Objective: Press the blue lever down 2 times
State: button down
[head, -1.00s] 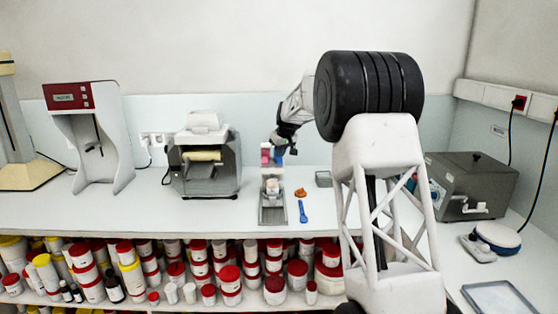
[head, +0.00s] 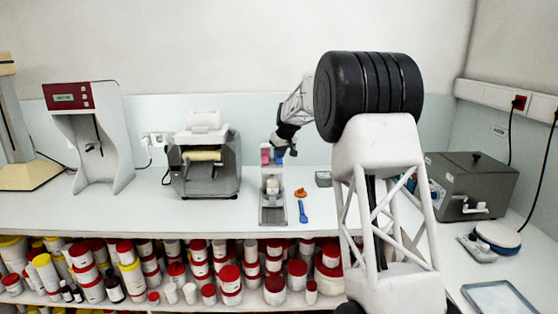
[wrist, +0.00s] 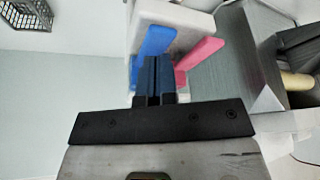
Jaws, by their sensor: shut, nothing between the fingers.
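The blue lever (wrist: 157,40) projects from a pale block (wrist: 185,22) in the wrist view, with a pink lever (wrist: 199,55) to its right. My gripper (wrist: 153,62) is shut and empty, its dark fingertips close to the blue lever and overlapping its lower part; I cannot tell whether they touch. In the head view my gripper (head: 279,151) is above the small dispenser (head: 272,212), close to the blue lever (head: 279,159), which is partly hidden. The pink lever (head: 265,156) is just left of it.
A blue spatula (head: 302,211) and an orange-brown piece (head: 300,193) lie right of the dispenser. A small grey box (head: 323,179) stands behind them. A grey roller mill (head: 204,165) stands to the left. The bench between and in front is mostly clear.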

aim_at(280, 161)
jog(key=shift+f, duration=1.2)
dwell(0.6)
jog(key=shift+r, duration=3.55)
jog(key=shift+w+a+r+g, duration=0.1)
jog(key=shift+w+r+g, duration=0.05)
jog(key=shift+r+g, duration=0.35)
jog(key=shift+r+g+h, duration=0.5)
jog(key=shift+r+h, duration=0.1)
jog(key=shift+r, duration=0.1)
jog(key=shift+f, duration=0.15)
jog(key=shift+f, duration=3.15)
